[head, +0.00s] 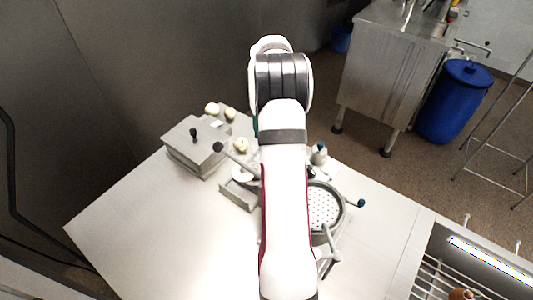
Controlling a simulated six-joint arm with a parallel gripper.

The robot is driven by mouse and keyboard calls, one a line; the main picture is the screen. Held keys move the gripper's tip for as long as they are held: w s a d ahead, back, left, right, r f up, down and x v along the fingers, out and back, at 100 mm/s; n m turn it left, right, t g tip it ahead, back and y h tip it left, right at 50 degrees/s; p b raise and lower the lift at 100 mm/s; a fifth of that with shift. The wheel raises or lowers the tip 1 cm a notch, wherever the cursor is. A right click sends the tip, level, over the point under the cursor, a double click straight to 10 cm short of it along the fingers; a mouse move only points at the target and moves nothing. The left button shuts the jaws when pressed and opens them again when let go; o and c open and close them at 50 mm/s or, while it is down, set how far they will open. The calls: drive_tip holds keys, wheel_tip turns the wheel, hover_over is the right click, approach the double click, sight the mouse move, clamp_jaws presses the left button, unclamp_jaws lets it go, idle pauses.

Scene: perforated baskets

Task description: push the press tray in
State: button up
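A grey metal tray (236,195) with low walls shows on the white table just left of my arm. It looks like the press tray, and its right part is hidden behind my arm. I cannot tell how far the tray sits in the press. My gripper is hidden behind my own arm, which crosses the middle of the view.
A lidded metal box (196,147) with a black knob stands at the table's back left. Pale round pieces (212,109) lie behind it. A small bottle (319,154) stands right of my arm. The table's front left is clear. A sink with a rack (440,280) is at lower right.

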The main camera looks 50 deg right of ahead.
wheel_tip(320, 180, down, 10)
drive_tip(key=shift+r, duration=0.15)
clamp_jaws()
idle(1.4)
